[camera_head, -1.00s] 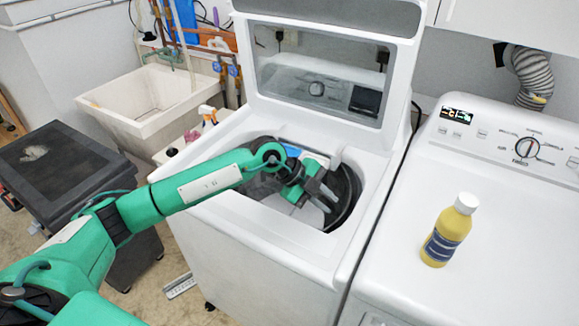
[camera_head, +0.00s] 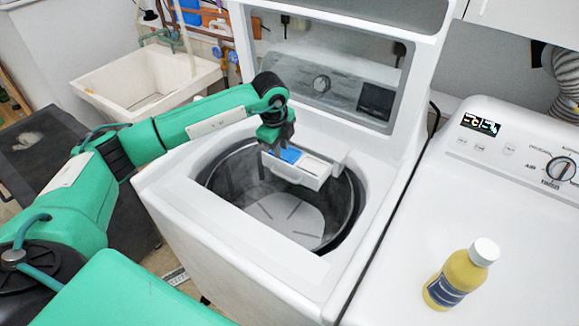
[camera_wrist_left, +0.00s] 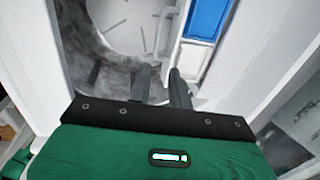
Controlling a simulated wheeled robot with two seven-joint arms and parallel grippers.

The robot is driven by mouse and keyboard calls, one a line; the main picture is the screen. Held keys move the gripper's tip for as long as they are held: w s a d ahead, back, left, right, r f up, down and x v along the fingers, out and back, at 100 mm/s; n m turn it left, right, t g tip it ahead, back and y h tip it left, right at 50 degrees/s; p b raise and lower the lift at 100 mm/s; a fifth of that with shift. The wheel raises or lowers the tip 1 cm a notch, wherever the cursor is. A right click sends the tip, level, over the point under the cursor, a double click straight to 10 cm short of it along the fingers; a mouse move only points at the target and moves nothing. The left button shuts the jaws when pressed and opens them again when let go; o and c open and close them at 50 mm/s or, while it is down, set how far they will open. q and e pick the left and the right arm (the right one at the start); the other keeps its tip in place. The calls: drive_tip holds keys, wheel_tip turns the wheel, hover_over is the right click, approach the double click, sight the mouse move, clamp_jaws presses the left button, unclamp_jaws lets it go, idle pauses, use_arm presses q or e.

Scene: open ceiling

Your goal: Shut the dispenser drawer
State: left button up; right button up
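The dispenser drawer (camera_head: 318,178) is pulled out from the washer's rim and juts over the open drum. It is a white tray with a blue compartment and a white one; it also shows in the left wrist view (camera_wrist_left: 200,55). My left gripper (camera_head: 278,146) is at the drawer's left end in the head view, beside the blue part. In the left wrist view its two fingers (camera_wrist_left: 163,82) stand a little apart, with nothing seen between them, close to the drawer's handle loop. Contact with the drawer cannot be told. My right gripper is out of view.
The top-load washer (camera_head: 240,240) has its lid (camera_head: 335,75) raised behind the drawer. A dryer (camera_head: 400,255) stands at the right with a yellow bottle (camera_head: 460,275) on top. A utility sink (camera_head: 140,85) is at the back left. The drum is open below the drawer.

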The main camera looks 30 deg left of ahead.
use_arm(q)
drive_tip(key=p, duration=0.2)
approach(286, 177)
drive_tip(key=f, duration=0.3)
drive_tip(key=w+f+p, duration=0.1)
drive_tip(key=f, duration=0.2)
drive_tip(key=shift+w+f, duration=0.1)
drive_tip(key=shift+f, duration=0.15)
drive_tip(key=shift+w+f, duration=0.1)
drive_tip(key=shift+f, duration=0.5)
clamp_jaws()
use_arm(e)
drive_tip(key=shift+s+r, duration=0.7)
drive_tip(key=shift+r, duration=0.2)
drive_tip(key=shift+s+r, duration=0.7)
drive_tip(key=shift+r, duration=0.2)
